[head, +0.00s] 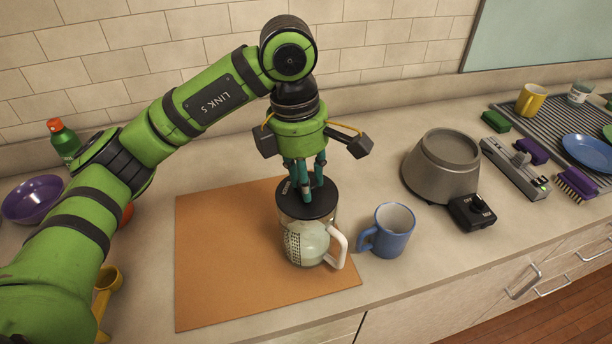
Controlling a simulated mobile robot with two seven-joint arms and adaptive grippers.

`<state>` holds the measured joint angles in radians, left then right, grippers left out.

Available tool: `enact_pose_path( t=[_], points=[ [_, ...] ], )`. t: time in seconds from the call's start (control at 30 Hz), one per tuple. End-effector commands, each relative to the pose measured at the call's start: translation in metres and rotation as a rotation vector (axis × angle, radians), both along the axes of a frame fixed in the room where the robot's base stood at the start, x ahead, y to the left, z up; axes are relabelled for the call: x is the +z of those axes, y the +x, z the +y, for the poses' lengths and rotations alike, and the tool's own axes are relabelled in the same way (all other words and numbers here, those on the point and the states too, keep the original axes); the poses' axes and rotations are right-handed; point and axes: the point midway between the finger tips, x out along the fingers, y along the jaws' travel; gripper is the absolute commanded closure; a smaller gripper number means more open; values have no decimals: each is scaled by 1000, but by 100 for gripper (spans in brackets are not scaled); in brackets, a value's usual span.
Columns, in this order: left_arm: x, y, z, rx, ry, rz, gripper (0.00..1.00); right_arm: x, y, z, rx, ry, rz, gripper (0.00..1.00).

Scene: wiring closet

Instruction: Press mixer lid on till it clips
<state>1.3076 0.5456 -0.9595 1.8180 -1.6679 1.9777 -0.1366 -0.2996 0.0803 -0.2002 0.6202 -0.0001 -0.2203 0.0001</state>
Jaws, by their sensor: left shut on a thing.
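The mixer jar (304,250) is clear with a white handle and pale contents, and stands upright at the right part of an orange mat. The dark round lid (306,203) sits level at the jar's top; I cannot tell whether it is clipped. My left gripper (306,190) points straight down over the lid, with its teal fingers closed at the lid's middle. What the fingers grasp there is partly hidden by them. The grey mixer base (441,168) with a black dial box stands apart to the right. My right gripper is not in view.
A blue mug (390,232) stands close to the jar's right. The orange mat (225,265) is bare on its left. A purple bowl (33,199), a green bottle (64,138) and a yellow object (104,290) are at left. A drying rack (556,118) with dishes is at far right.

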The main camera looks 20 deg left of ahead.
Motion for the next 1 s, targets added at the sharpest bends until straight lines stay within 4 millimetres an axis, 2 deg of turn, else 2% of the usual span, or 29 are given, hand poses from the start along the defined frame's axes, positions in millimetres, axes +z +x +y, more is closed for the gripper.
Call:
enact_pose_path(
  t=[0.97, 1.0],
  points=[
    [-21, 0, 0, 0, 0, 0, 100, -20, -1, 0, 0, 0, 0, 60],
    [-20, 0, 0, 0, 0, 0, 57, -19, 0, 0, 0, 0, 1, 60]
  ],
)
